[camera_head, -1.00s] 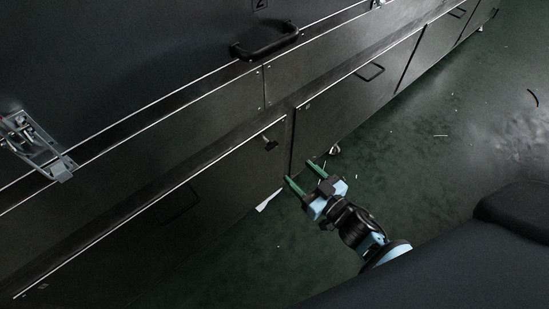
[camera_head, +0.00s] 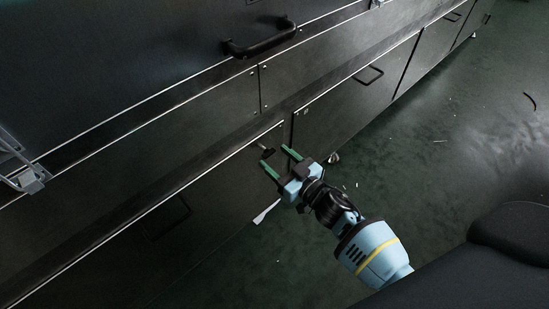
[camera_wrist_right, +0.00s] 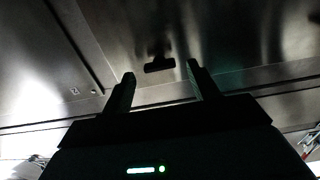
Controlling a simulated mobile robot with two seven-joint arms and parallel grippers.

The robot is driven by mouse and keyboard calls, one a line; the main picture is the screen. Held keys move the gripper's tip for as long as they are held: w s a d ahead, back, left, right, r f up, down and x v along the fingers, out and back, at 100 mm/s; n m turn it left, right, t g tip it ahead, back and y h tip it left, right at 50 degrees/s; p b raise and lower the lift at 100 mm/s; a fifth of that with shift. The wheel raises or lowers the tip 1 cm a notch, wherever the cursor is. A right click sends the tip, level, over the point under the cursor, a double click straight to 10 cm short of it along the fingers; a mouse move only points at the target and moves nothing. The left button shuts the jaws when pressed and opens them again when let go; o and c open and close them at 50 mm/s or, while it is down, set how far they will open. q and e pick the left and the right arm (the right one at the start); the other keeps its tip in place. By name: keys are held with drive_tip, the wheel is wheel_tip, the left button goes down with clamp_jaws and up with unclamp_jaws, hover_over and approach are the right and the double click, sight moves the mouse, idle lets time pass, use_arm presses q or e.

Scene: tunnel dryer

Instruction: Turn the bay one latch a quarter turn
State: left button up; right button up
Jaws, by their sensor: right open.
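The latch (camera_head: 266,152) is a small dark T-shaped handle on the front of a low dark panel, near its upper right corner. In the right wrist view the latch (camera_wrist_right: 158,66) lies between and beyond the fingertips, its bar roughly level across the picture. My right gripper (camera_head: 277,158) is open and empty, its two green fingers pointing at the panel close to the latch. In the wrist view the gripper (camera_wrist_right: 161,72) has its fingers on either side of the latch, with no contact visible. My left gripper is not in view.
A black bar handle (camera_head: 262,40) sticks out from the upper panel. A metal toggle clasp (camera_head: 22,175) sits at the left edge. More lower panels with pull handles (camera_head: 368,75) run away to the right. The dark green floor (camera_head: 430,160) is mostly open, with scattered scraps.

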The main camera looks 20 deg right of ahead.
drive_tip(key=shift+w+a, duration=0.25)
drive_tip(key=shift+w, duration=0.35)
drive_tip(key=c, duration=1)
